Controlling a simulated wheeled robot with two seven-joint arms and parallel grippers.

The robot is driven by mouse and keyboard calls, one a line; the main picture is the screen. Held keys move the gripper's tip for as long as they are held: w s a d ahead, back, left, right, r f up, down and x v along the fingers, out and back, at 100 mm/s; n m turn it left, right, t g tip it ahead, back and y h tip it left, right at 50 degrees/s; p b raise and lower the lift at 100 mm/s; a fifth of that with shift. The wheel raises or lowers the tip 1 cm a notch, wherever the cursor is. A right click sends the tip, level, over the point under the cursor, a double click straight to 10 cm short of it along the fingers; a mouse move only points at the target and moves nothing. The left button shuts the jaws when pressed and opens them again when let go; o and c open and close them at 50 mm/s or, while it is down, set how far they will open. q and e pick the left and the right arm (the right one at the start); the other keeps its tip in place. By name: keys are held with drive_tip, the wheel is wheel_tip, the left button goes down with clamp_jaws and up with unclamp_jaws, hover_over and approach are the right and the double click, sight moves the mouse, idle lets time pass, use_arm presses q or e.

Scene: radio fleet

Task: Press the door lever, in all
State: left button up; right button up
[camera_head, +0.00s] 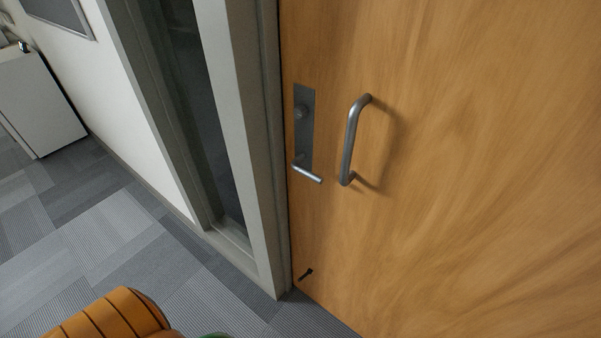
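A wooden door (460,190) fills the right half of the view and looks shut against its grey frame (250,130). A dark metal lock plate (303,130) sits near the door's left edge, with a round knob (301,112) on its upper part. The silver door lever (307,173) sticks out at the plate's lower end and points right, tilted slightly down in the picture. A vertical pull handle (352,140) is fixed to the door just right of the lever. Neither of my grippers shows, and nothing touches the lever.
A narrow dark window (195,110) stands left of the door frame. A white cabinet (40,105) stands by the wall at the far left. An orange-brown ribbed object (115,315) shows at the bottom edge. A small dark doorstop (305,274) is low on the door.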

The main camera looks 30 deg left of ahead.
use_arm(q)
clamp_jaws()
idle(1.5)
